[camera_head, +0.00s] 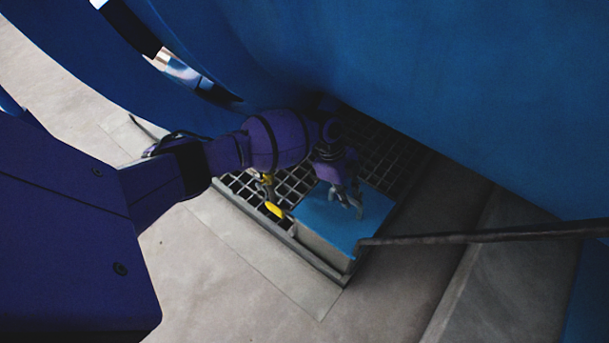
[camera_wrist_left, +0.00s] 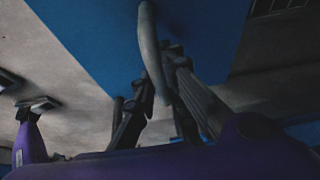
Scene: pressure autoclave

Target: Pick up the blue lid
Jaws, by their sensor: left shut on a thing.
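The blue lid (camera_head: 338,220) is a flat blue panel on top of a pale box (camera_head: 322,247) at the edge of a metal grate. In the left wrist view, the lid's blue face (camera_wrist_left: 95,35) fills the upper middle. A curved grey handle (camera_wrist_left: 149,40) crosses in front of it. My left gripper (camera_head: 350,203) is over the lid. In the left wrist view its fingers (camera_wrist_left: 165,75) are shut around the handle. Whether the lid is lifted off the box cannot be told. My right gripper is not in view.
The dark grate (camera_head: 258,200) lies under the box. A large blue curved body (camera_head: 420,90) stands close behind my left arm. A thin dark bar (camera_head: 470,238) runs in from the right to the box's corner. Pale floor (camera_head: 220,270) is clear at lower left.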

